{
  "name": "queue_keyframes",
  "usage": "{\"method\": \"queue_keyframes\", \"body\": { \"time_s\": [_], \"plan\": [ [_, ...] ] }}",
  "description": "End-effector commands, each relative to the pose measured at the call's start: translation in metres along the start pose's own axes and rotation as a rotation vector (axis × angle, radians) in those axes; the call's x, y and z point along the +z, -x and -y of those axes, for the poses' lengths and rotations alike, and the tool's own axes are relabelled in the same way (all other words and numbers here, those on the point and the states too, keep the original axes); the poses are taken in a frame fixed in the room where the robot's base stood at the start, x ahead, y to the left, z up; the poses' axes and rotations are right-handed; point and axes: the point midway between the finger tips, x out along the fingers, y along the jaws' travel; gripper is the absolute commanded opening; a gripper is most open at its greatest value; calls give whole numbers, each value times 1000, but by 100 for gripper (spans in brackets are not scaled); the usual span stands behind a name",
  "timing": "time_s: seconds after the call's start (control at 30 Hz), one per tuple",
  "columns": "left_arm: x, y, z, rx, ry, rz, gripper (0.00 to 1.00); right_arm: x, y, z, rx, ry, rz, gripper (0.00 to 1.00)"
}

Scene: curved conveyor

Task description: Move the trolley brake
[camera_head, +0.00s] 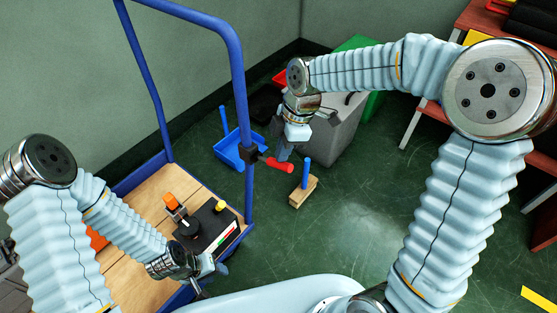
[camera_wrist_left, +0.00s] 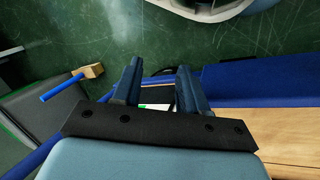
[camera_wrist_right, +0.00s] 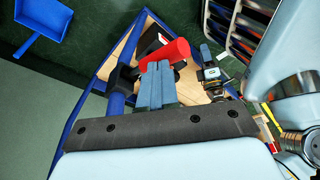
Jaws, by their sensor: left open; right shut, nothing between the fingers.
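The trolley (camera_head: 247,120) has a blue tube frame and a wooden deck. Its brake lever, with a red handle (camera_head: 279,165) on a dark clamp, sits on the near upright post and points right. It also shows in the right wrist view (camera_wrist_right: 168,53). My right gripper (camera_head: 283,154) is shut and empty, with its fingertips close at the red handle; I cannot tell whether they touch. The shut fingers also show in the right wrist view (camera_wrist_right: 157,68). My left gripper (camera_head: 210,285) is open and empty, low by the deck's near edge; its parted fingers show in the left wrist view (camera_wrist_left: 158,72).
A black device (camera_head: 207,230) with an orange part lies on the deck. A blue dustpan (camera_head: 232,150) and a wooden brush (camera_head: 300,194) with blue handle are on the floor. A grey bin (camera_head: 338,130) stands behind my right gripper. Floor at right is clear.

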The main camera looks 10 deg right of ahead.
Motion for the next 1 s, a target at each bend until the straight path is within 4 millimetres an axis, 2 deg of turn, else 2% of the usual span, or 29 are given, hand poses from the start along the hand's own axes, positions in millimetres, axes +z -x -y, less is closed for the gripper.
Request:
{"method": "queue_keyframes", "body": {
  "time_s": [0.17,0.5,1.0],
  "plan": [
    [0,-5,2,0,0,0,43,2,-6,0,0,0,0,0],
    [0,-33,13,0,0,0,43,11,-43,0,0,0,0,0],
    [0,-31,12,0,0,0,43,12,-41,0,1,-1,0,0]
  ]
}}
